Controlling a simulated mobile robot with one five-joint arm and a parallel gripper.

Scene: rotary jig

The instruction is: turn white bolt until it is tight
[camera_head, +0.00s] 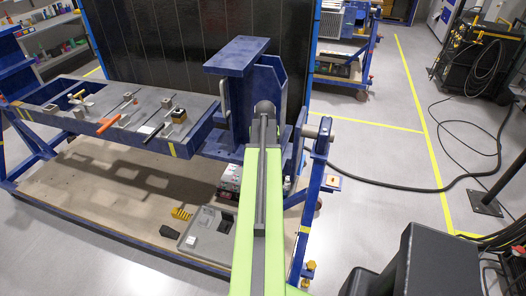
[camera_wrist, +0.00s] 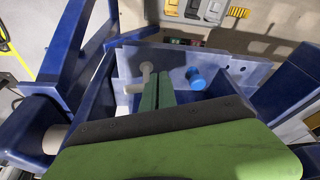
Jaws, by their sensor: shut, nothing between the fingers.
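The white bolt (camera_wrist: 147,69) shows in the wrist view on the blue jig (camera_wrist: 222,70), just left of my fingertips. A short pale stub (camera_wrist: 132,89) lies beside it; I cannot tell whether it is part of the bolt. My gripper (camera_wrist: 159,76) is shut and empty, its two green fingers together close beside the white bolt. I cannot tell whether they touch it. A blue bolt (camera_wrist: 195,79) is to the right of the fingers. In the head view my arm reaches to the blue jig (camera_head: 237,57) and hides the bolts and fingertips.
A blue bench (camera_head: 200,137) left of the jig holds an orange-handled tool (camera_head: 108,124) and other tools. A grey case (camera_head: 206,232) and a yellow item (camera_head: 181,213) lie on the low platform. Blue jig walls surround my fingers closely. Cables lie on the open floor at right.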

